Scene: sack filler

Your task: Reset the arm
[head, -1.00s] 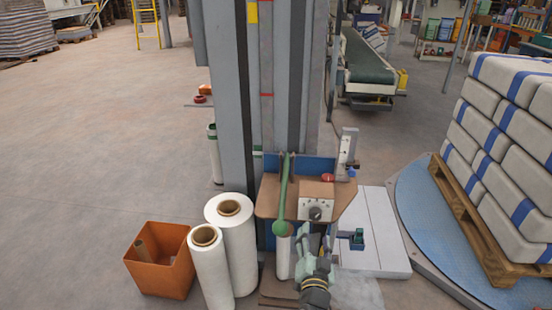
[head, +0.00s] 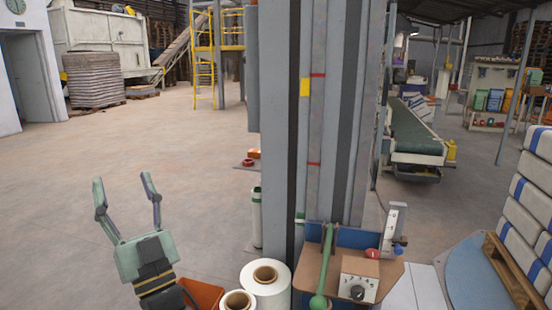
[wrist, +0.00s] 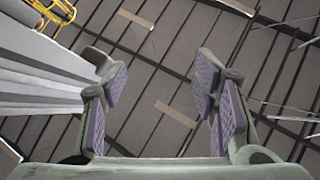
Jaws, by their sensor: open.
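My gripper (head: 126,192) shows at the lower left in the head view, raised with its two fingers pointing up and spread apart. It is open and nothing is between the fingers.
Two white film rolls (head: 268,290) and an orange bin (head: 203,295), partly hidden, stand close to the gripper's right. A pallet of white-and-blue sacks (head: 530,195) is at the far right. Open floor (head: 130,140) lies to the left and behind.

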